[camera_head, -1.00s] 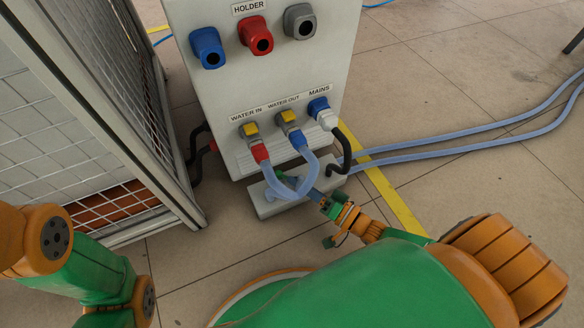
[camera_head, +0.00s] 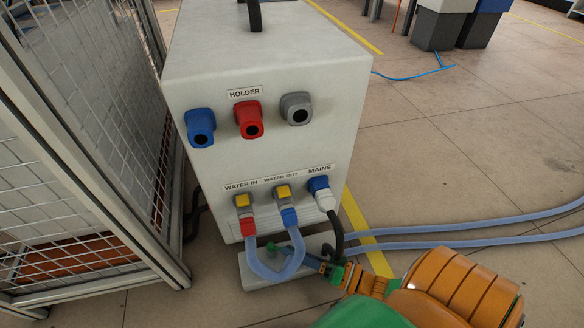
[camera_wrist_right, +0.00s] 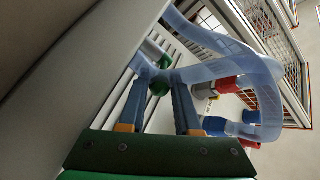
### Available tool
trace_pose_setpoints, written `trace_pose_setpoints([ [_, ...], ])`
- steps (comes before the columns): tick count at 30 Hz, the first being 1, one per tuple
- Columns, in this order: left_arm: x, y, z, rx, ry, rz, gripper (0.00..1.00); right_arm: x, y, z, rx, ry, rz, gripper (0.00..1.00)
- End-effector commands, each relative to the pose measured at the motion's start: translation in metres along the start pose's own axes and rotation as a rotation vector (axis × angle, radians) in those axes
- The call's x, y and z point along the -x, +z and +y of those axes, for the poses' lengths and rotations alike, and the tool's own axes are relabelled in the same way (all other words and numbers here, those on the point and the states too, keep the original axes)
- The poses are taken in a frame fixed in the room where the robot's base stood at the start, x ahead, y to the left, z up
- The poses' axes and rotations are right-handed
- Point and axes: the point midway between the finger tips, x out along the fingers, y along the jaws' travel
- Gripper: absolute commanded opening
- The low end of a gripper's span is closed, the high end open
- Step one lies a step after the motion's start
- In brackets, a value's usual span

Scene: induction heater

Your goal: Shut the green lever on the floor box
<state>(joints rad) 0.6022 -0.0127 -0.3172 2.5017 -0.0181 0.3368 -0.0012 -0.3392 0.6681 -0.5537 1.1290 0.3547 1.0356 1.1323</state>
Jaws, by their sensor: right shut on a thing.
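The floor box (camera_head: 258,280) is a low pale box at the foot of the white cabinet. Its green lever (camera_head: 271,248) shows as a small green end behind the looped hose. My right gripper (camera_head: 284,255) reaches in from the right with its blue fingers at the lever, partly hidden by the hose. In the right wrist view, the lever's round green end (camera_wrist_right: 160,84) sits between the fingertips of my right gripper (camera_wrist_right: 160,78), which is shut on it. The rest of the lever is mostly hidden. My left gripper is not in view.
The clear blue hose (camera_head: 278,268) loops close in front of the fingers. A black mains cable (camera_head: 338,237) hangs beside them. The cabinet (camera_head: 250,60) stands behind, and a mesh fence (camera_head: 130,130) stands at the left.

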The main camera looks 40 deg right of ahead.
Motion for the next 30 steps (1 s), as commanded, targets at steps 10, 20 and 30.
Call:
trace_pose_setpoints([
  [10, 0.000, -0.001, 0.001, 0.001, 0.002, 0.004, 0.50, -0.001, -0.002, 0.001, 0.001, 0.001, 0.005, 0.61],
  [20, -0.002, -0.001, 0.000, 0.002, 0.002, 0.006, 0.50, 0.004, -0.001, 0.000, 0.000, 0.001, 0.002, 0.61],
  [30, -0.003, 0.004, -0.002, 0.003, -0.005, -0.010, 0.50, 0.066, -0.001, 0.001, 0.001, 0.002, 0.001, 0.61],
])
